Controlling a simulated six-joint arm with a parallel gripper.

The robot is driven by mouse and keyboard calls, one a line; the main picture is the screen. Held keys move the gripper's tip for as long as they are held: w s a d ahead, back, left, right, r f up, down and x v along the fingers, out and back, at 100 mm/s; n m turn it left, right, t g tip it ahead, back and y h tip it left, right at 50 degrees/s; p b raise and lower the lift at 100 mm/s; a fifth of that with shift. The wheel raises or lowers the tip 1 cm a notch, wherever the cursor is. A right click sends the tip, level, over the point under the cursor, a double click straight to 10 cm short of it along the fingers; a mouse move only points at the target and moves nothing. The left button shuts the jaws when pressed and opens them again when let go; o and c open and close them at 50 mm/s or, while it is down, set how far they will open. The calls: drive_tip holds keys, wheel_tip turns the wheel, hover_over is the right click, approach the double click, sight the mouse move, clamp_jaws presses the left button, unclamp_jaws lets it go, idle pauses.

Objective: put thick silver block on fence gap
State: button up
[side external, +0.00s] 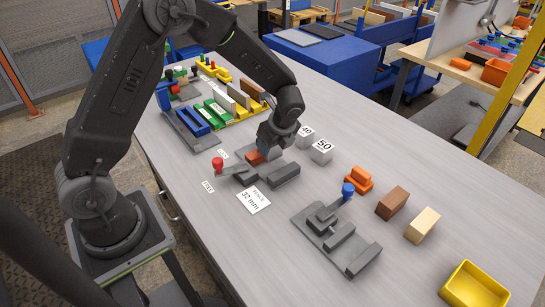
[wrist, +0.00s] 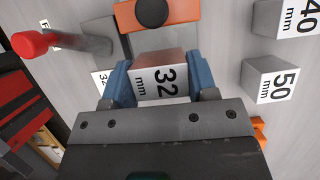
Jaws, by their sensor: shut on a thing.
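My gripper (side external: 266,146) has its blue fingers closed on a silver block marked 32 mm (wrist: 162,84), its label facing the wrist camera. One finger lies on each side of the block, and its upper face in that view looks reddish brown. In the side view the block is mostly hidden by the gripper. The gripper is over the grey fence fixture (side external: 285,176), beside an orange part (side external: 254,158), which also shows in the wrist view (wrist: 184,12). I cannot tell whether the block touches the fixture. A card (side external: 253,199) reads FENCE 32 mm.
Silver blocks marked 40 (side external: 306,136) and 50 (side external: 321,152) stand right of the gripper. A red knob (side external: 217,163) is at the fixture's left. A blue-knobbed grey fixture (side external: 338,240), orange, brown and tan blocks, and a yellow bin (side external: 474,288) lie nearer. Bare table lies at front left.

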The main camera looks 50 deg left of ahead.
drive_tip(key=shift+f, duration=2.25)
drive_tip(key=shift+f, duration=0.1)
drive_tip(key=o, duration=1.1)
drive_tip(key=v, duration=1.2)
wheel_tip(320, 180, up, 9)
drive_tip(key=n+t+h, duration=0.1)
drive_tip(key=n, duration=0.4)
hover_over(273, 155)
drive_tip(key=s+d, duration=0.4)
drive_tip(key=s, duration=0.1)
drive_tip(key=s+r+n+t+h, duration=0.1)
drive_tip(key=s+r+n, duration=0.1)
drive_tip(key=s+n, duration=0.2)
drive_tip(key=s+d+r+n+t+h, duration=0.1)
drive_tip(key=s+r+n+t, duration=0.1)
drive_tip(key=s+n, duration=0.2)
drive_tip(key=s+d+r+n+t+h, duration=0.1)
drive_tip(key=s+r+n, duration=0.1)
drive_tip(key=s+n, duration=0.3)
drive_tip(key=shift+s+r+t+h, duration=0.1)
drive_tip(key=shift+s+t+h, duration=0.05)
drive_tip(key=shift+s, duration=0.75)
drive_tip(key=shift+s+r+t+h, duration=0.15)
drive_tip(key=shift+s, duration=0.75)
